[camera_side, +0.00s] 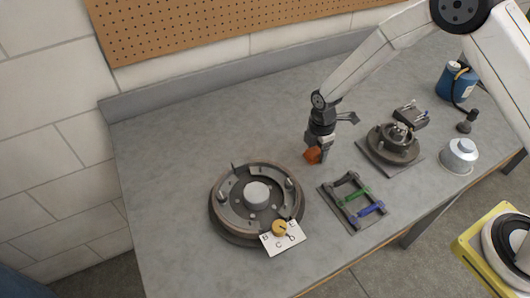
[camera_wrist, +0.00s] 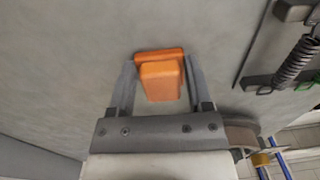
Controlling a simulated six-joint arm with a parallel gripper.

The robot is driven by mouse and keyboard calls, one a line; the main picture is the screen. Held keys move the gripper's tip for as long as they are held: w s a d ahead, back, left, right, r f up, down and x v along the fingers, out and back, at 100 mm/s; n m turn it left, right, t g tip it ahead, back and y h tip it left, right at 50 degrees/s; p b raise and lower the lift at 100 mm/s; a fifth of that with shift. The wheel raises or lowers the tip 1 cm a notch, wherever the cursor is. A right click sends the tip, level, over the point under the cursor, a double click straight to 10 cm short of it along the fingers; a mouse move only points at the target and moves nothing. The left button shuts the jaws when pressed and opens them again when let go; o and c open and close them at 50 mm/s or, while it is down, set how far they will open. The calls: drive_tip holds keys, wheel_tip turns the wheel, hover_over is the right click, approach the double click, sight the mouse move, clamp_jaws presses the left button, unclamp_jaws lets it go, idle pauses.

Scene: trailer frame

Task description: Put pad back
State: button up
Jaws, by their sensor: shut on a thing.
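My gripper (camera_side: 320,148) is over the middle of the grey workbench. It is shut on an orange pad (camera_side: 312,156), which shows just below the jaws in the side view. In the wrist view the orange pad (camera_wrist: 161,80) sits between the two fingers of my gripper (camera_wrist: 160,85), with a finger on each side. It looks like a block with a wider edge at its far end. Whether the pad touches the bench or is held above it, I cannot tell.
A round brake assembly (camera_side: 223,198) stands left, with a lettered white card (camera_side: 270,243) at its front edge. A spring rack (camera_side: 334,204) with green and blue parts lies right. A hub on a plate (camera_side: 377,157), a grey cap (camera_side: 459,156) and a blue can (camera_side: 453,84) stand farther right.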

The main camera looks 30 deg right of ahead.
sight(317, 148)
drive_tip(key=shift+f, duration=0.1)
drive_tip(key=o, duration=1.2)
wheel_tip(317, 148, up, 12)
drive_tip(key=shift+w+r, duration=0.15)
idle(0.6)
drive_tip(key=s+d+r+m+t, duration=0.1)
drive_tip(key=s+d+m, duration=0.1)
drive_tip(key=s+m, duration=0.3)
drive_tip(key=s+d+r+m+t, duration=0.1)
drive_tip(key=s+d+m, duration=0.2)
drive_tip(key=s+m, duration=0.3)
drive_tip(key=s+d+r+m+t, duration=0.1)
drive_tip(key=s+d+r+m, duration=0.1)
drive_tip(key=s+m, duration=0.4)
drive_tip(key=shift+s+d+r+m, duration=0.1)
drive_tip(key=shift+s+d+m, duration=0.05)
drive_tip(key=shift+d+m, duration=0.45)
drive_tip(key=shift+d, duration=0.1)
